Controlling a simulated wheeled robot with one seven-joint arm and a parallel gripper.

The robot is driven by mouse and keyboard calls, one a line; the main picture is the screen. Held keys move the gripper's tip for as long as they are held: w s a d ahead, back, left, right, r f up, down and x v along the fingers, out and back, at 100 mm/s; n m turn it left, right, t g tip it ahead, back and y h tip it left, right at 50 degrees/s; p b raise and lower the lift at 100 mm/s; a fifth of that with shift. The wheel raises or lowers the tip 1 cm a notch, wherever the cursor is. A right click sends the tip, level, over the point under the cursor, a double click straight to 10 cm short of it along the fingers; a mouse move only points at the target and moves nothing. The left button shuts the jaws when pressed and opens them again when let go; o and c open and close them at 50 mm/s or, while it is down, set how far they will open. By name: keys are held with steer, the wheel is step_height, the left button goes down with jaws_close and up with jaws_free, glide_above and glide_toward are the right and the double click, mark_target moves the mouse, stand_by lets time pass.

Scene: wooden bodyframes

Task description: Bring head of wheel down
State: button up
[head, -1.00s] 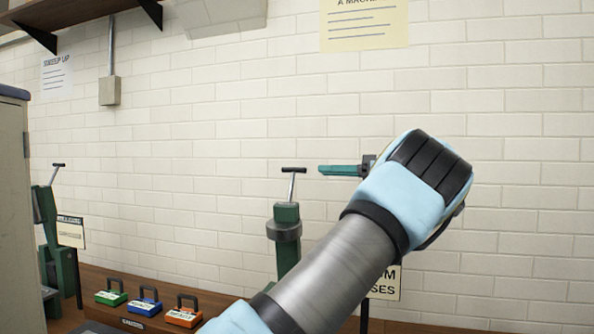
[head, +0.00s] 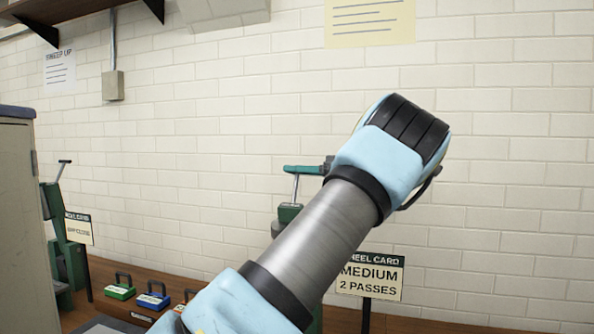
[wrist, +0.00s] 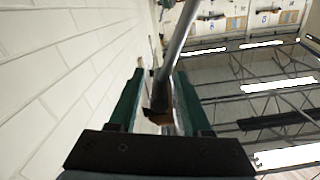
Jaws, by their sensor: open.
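The near wheel machine shows in the head view as a green head (head: 290,212) with a thin upright metal rod (head: 295,187) on top. In the wrist view a grey bar (wrist: 178,50) with a dark end runs between the two spread fingers (wrist: 158,95). I cannot tell whether either finger touches it.
A sign (head: 370,276) reading "MEDIUM 2 PASSES" stands right of my arm. A second green machine (head: 66,240) with a T-handle stands at left beside a grey cabinet (head: 15,200). Green (head: 121,288), blue (head: 152,298) and orange handled blocks sit on the wooden bench. A brick wall is behind.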

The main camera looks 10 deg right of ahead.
jaws_close()
stand_by(1.3)
